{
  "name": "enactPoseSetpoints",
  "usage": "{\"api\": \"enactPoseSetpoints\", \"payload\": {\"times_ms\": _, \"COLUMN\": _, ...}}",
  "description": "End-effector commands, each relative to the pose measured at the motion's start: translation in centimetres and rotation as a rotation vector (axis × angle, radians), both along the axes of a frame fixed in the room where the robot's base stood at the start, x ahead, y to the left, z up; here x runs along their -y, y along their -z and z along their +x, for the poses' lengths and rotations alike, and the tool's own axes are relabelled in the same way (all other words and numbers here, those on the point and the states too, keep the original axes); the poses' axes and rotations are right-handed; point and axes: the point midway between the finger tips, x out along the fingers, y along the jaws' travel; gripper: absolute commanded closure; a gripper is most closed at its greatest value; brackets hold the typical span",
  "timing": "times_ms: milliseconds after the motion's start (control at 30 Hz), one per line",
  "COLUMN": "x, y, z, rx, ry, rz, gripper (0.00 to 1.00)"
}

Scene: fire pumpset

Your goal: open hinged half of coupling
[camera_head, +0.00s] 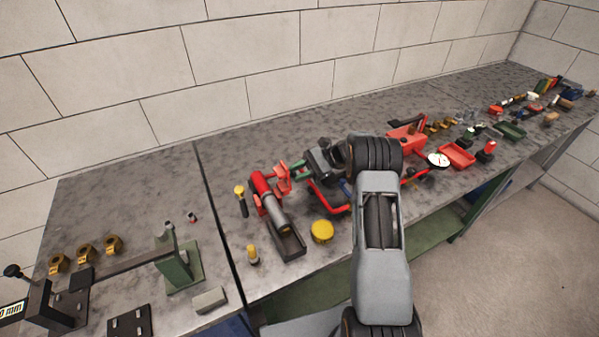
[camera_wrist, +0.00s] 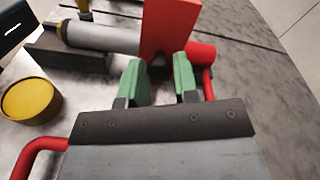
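The coupling is a red body (camera_head: 261,185) with a grey shaft (camera_head: 276,213), resting on a dark block on the bench. A flat orange-red plate (camera_head: 283,178) stands up at its right side; I take it to be the hinged half. In the wrist view this plate (camera_wrist: 168,28) rises just ahead of my fingers, with the grey shaft (camera_wrist: 100,37) to its left and a red cylinder (camera_wrist: 201,54) to its right. My gripper (camera_wrist: 160,80) has two green fingertips, apart, close to the plate's lower end. In the head view my gripper (camera_head: 299,168) is right of the coupling. Contact is unclear.
A yellow round cap (camera_head: 321,231) lies in front of the coupling; it also shows in the wrist view (camera_wrist: 31,101). A red curved tube (camera_wrist: 38,152) runs close below my gripper. Many small parts crowd the bench to the right.

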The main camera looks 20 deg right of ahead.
Motion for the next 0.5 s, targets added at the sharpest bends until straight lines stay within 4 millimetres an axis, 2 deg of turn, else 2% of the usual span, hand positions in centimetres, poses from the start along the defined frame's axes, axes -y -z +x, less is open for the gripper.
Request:
{"api": "enactPoseSetpoints", "payload": {"times_ms": 33, "x": -0.01, "y": 0.01, "z": 0.00, "rx": 0.000, "ry": 0.000, "rz": 0.000, "gripper": 0.67}}
{"api": "enactPoseSetpoints", "payload": {"times_ms": 200, "x": 0.13, "y": 0.01, "z": 0.02, "rx": 0.001, "ry": 0.004, "rz": -0.001, "gripper": 0.50}}
{"api": "enactPoseSetpoints", "payload": {"times_ms": 500, "x": 0.50, "y": 0.04, "z": 0.11, "rx": 0.001, "ry": 0.005, "rz": -0.001, "gripper": 0.50}}
